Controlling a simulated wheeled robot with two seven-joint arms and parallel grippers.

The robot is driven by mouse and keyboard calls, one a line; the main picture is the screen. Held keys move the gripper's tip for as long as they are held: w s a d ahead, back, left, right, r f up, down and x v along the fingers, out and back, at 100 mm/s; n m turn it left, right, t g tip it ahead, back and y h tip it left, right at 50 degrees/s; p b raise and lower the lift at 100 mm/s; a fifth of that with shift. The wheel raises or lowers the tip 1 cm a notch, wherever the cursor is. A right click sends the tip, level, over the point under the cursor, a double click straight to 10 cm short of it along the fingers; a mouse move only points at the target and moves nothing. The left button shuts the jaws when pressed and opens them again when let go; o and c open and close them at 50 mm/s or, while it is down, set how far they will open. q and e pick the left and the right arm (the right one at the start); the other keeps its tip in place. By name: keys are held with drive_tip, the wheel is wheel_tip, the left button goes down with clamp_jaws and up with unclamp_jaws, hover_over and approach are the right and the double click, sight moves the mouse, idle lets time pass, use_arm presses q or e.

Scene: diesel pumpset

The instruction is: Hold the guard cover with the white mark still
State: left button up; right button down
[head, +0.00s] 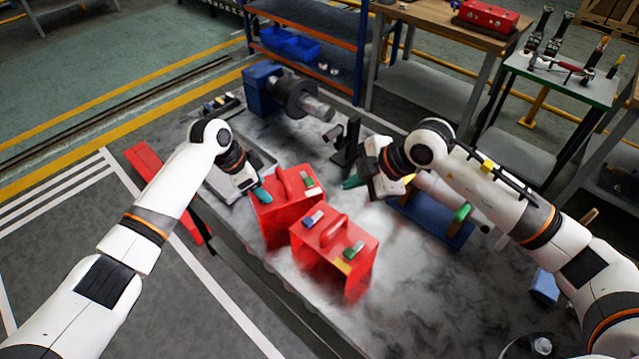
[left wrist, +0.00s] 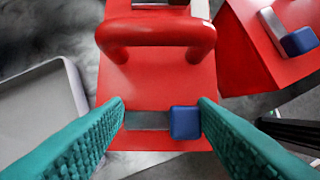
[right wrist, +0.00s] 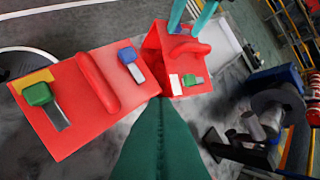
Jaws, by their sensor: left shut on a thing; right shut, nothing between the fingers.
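The guard cover with the white mark (head: 283,218) is red, with a bar handle, and stands upright on the bench. Its white mark (right wrist: 175,85) and a green-knobbed latch show in the right wrist view. My left gripper (head: 262,192) has its teal fingers on either side of the blue-knobbed latch (left wrist: 185,122) at the cover's near end, shut on this part of the cover. The fingertip contact is hard to see. A second red guard cover (head: 330,250) with a yellow mark stands just in front, to the right. My right gripper (head: 352,183) is shut and empty, above and behind the covers.
A blue motor (head: 263,88) with a dark coupling stands at the back of the bench, near a black stand (head: 347,145). A grey tray (left wrist: 40,115) lies beside the held cover. A blue pump part (head: 432,222) lies right, under my right arm.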

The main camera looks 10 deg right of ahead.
approach(309, 191)
drive_tip(key=f, duration=0.1)
drive_tip(key=s+a+f, duration=0.1)
drive_tip(key=f, duration=0.2)
drive_tip(key=shift+s+a+f, duration=0.3)
drive_tip(key=shift+a, duration=0.1)
drive_tip(key=shift+w+a+r, duration=0.1)
drive_tip(key=shift+w, duration=0.5)
drive_tip(key=shift+w+a+r, duration=0.1)
drive_tip(key=shift+w, duration=0.5)
drive_tip(key=shift+w+a, duration=0.2)
drive_tip(key=shift+w, duration=0.45)
